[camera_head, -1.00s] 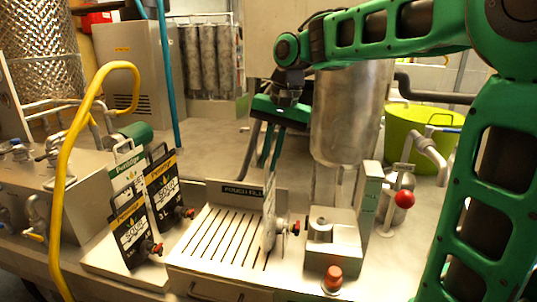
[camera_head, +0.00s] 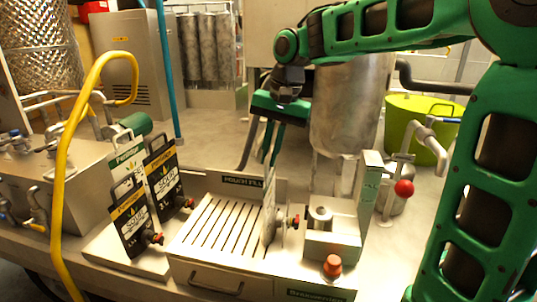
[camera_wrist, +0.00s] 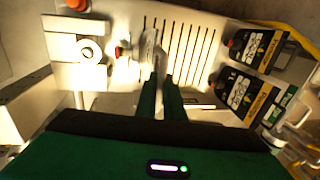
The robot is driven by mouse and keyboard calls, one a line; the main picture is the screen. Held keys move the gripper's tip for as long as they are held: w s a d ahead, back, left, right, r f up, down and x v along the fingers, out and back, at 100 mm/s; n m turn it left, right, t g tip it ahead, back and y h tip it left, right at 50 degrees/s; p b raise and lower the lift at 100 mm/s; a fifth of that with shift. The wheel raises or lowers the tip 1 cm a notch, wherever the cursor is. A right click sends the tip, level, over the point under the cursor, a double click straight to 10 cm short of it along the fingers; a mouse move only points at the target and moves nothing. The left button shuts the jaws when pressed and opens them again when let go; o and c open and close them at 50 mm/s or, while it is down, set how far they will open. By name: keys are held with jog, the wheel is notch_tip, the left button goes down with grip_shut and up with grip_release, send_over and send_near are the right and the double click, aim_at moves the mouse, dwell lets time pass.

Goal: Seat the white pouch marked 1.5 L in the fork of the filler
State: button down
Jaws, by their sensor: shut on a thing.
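My gripper (camera_head: 270,158) is shut on the top of a thin white pouch (camera_head: 268,214), which hangs upright and nearly edge-on, so its marking cannot be read. In the wrist view my fingers (camera_wrist: 161,85) reach down to the pouch (camera_wrist: 149,47). Its red-tipped tap (camera_head: 295,220) points right, toward the filler (camera_head: 335,247), a metal block with a short cylinder on top. The pouch is at the right end of the slotted tray, close to the left side of the filler. The fork is not clearly visible, and I cannot tell whether the tap touches it.
Black pouches (camera_head: 132,224) and a white-green one stand in a rack at left. The slotted tray (camera_head: 190,244) is clear left of the held pouch. A red button (camera_head: 332,265) and a red ball-topped lever (camera_head: 404,188) stand at right. A yellow hose (camera_head: 66,160) arches at far left.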

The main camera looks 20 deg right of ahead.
jog(key=shift+f, duration=0.5)
jog(key=c, duration=1.8)
grip_release()
notch_tip(320, 180, up, 10)
jog(key=s+d, duration=0.1)
jog(key=shift+d+r, duration=0.2)
jog(key=shift+d, duration=0.2)
